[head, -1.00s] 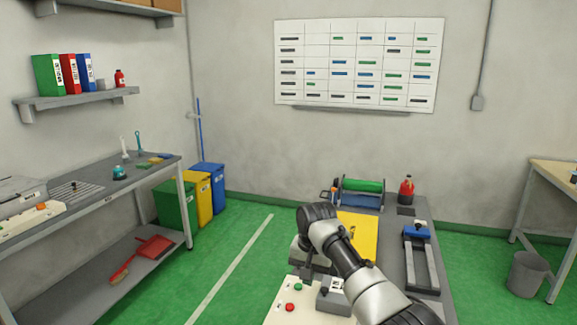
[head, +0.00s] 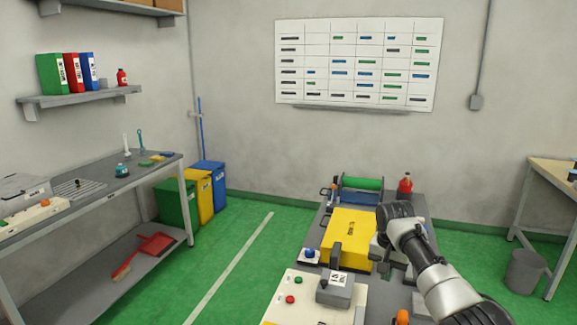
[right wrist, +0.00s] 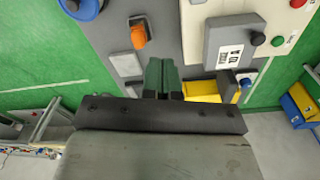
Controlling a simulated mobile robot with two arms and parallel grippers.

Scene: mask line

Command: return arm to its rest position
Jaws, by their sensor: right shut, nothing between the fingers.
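My right arm comes in from the lower right of the head view. Its right gripper (head: 384,268) hangs over the right side of the grey machine bench, right of the yellow cover (head: 348,238). The fingers are largely hidden by the wrist there. In the right wrist view the two dark green fingers (right wrist: 162,76) are together with nothing between them. They point over the grey bench top, between an orange knob (right wrist: 138,34) and the grey labelled box (right wrist: 233,42). My left gripper is in neither view.
A cream panel (head: 281,312) with red and green buttons lies left of the arm. The grey labelled box (head: 338,292) with a black lever stands on it. Green floor is free to the left.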

